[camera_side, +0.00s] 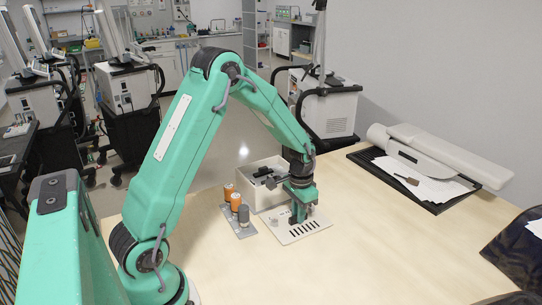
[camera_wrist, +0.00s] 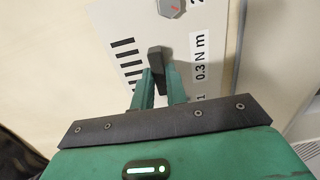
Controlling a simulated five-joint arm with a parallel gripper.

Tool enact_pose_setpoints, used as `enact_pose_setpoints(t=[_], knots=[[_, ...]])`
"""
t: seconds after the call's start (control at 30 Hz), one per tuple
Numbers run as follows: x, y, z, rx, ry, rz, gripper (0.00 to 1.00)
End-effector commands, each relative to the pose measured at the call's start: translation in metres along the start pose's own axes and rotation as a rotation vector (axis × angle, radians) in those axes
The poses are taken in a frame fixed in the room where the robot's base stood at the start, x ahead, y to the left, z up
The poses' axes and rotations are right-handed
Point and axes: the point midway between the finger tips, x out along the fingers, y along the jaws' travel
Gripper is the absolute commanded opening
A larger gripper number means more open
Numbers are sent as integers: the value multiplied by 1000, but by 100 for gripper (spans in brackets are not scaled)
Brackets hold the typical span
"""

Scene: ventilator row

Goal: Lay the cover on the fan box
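The fan box (camera_side: 252,194) is an open cream box on the table in the side view, with dark parts inside. The cover, a pale flat plate with dark slots (camera_side: 312,226), lies at or just above the table in front of the box, beside it and not on it. In the wrist view the cover (camera_wrist: 222,28) shows black slots, "0.3 N m" lettering and a dark upright handle (camera_wrist: 156,57). My gripper (camera_side: 298,216) points down over the cover. In the wrist view its green fingers (camera_wrist: 158,80) appear shut on the handle; the lower handle is hidden.
A grey strip (camera_side: 247,232) with orange and grey cylinders (camera_side: 236,200) stands left of the cover. A grey knob with a red mark (camera_wrist: 171,7) sits on the cover. A black tray (camera_side: 440,207) with papers and a white device lies at the right. The front table is clear.

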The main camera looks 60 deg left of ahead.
Motion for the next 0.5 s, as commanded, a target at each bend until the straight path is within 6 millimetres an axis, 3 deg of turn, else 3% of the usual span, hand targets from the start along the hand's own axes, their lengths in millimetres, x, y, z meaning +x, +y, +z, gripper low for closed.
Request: enact_pose_setpoints(t=[0.5], knots=[[-11, 0, -1, 0, 2, 0, 0]])
